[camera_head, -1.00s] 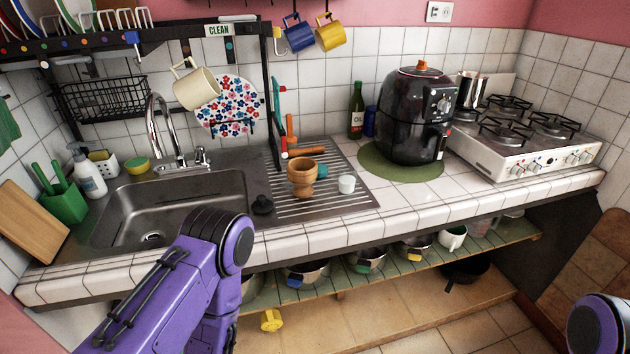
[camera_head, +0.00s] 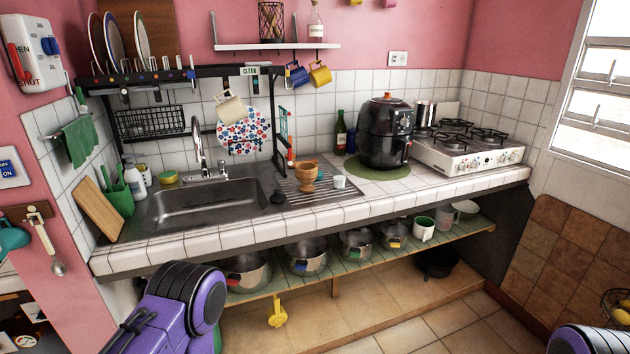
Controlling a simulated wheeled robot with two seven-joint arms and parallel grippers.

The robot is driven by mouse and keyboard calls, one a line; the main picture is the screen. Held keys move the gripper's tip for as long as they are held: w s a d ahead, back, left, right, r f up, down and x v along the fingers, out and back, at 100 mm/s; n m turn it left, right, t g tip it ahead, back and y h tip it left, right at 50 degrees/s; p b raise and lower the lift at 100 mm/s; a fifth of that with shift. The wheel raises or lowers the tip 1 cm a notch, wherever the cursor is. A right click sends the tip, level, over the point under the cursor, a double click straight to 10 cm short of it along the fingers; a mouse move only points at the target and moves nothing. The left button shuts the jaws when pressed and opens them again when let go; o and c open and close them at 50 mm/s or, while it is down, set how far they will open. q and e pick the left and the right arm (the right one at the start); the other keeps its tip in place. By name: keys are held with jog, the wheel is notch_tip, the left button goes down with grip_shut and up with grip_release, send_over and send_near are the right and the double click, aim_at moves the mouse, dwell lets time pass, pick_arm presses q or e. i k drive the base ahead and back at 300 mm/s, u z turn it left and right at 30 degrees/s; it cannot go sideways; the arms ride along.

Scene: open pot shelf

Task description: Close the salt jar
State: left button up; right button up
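No thing in view can be made out for sure as the salt jar. A small white cup-like container (camera_head: 339,181) stands on the ribbed drainboard right of the sink, too small to read. A brown wooden mortar-like vessel (camera_head: 306,178) stands beside it, upright. A clear bottle with a label (camera_head: 316,22) stands on the white wall shelf, its label unreadable. My purple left arm shows at the bottom left and a bit of my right arm at the bottom right. Both grippers are outside the picture.
The sink (camera_head: 210,205) is set in the white tiled counter (camera_head: 400,196). A black air fryer (camera_head: 386,132) and a stove (camera_head: 468,150) stand to the right. Several pots sit on the green lower shelf (camera_head: 455,235). A yellow object (camera_head: 277,312) hangs below it.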

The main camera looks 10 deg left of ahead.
aim_at(339, 179)
jog(key=z, duration=0.5)
jog(key=i, duration=1.05)
jog(key=u, duration=0.6)
